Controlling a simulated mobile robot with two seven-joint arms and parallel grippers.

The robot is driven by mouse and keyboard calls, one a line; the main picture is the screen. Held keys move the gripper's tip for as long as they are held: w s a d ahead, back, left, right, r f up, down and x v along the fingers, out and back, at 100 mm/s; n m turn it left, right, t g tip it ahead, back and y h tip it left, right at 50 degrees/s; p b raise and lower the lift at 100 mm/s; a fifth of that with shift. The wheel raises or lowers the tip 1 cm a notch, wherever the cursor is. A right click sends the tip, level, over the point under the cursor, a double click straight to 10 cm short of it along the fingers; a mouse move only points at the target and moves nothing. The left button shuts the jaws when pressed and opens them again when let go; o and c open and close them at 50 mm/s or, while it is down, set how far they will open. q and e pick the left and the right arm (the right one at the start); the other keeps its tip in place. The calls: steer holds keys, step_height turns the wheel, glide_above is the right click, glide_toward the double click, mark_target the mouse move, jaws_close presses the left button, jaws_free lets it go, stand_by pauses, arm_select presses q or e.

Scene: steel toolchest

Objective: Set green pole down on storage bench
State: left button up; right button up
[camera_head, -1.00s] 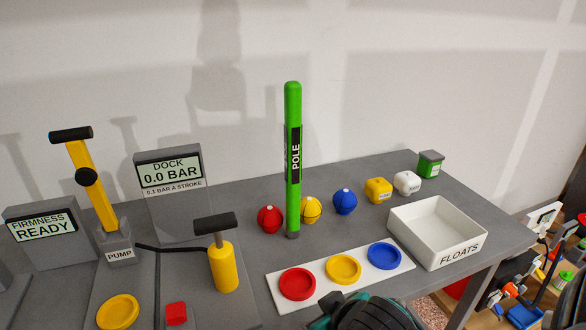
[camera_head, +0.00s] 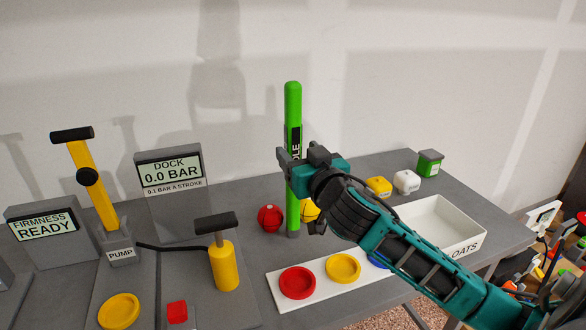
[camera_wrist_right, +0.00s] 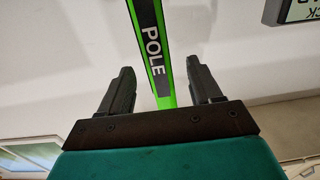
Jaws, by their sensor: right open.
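The green pole (camera_head: 293,105) with a black "POLE" label stands upright on the grey bench top (camera_head: 503,226), behind the white strip of coloured discs. My right gripper (camera_head: 296,168) is at the pole's middle height and hides part of its label in the head view. In the right wrist view the fingers (camera_wrist_right: 163,88) are spread, with the pole (camera_wrist_right: 150,35) showing between them and a gap on each side. Whether the pole is fully inside the jaws is hard to tell. My left gripper is out of view.
A red ball (camera_head: 269,218) and a partly hidden yellow ball (camera_head: 309,211) sit beside the pole's foot. The white floats tray (camera_head: 462,246) is at right, partly behind my arm. A yellow pump cylinder (camera_head: 223,268) and dock display (camera_head: 169,168) stand at left.

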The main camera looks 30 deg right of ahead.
steer(key=shift+x, duration=3.2)
steer(key=shift+s+d+f, duration=0.1)
jaws_close()
